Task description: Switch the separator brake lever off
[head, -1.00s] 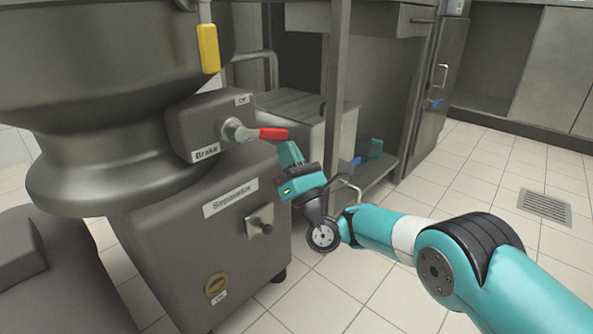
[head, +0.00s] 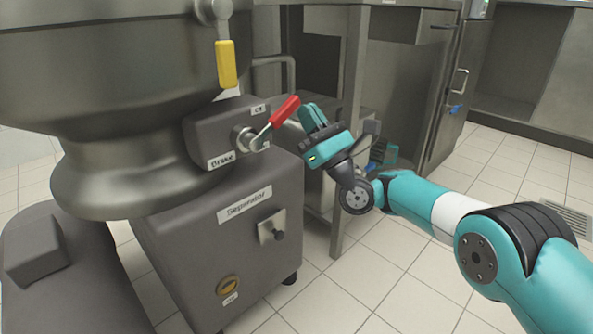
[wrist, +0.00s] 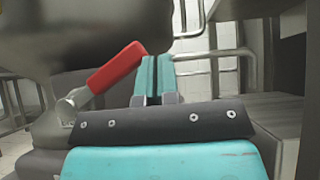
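The separator brake lever has a red handle (head: 285,111) on a metal pivot, mounted on the grey brake box (head: 208,140). My gripper (head: 312,114) is just right of the handle's end. In the wrist view the red handle (wrist: 117,68) lies left of my gripper's fingers (wrist: 153,78), which are together with nothing visible between them. The handle's tip is close to the fingers; I cannot tell whether they touch.
The large metal bowl (head: 110,80) overhangs the brake box, with a yellow-handled lever (head: 225,64) hanging above. The separator body (head: 200,250) with a knob (head: 272,230) is below. A metal frame post (head: 348,110) stands behind my gripper. Tiled floor is open at the right.

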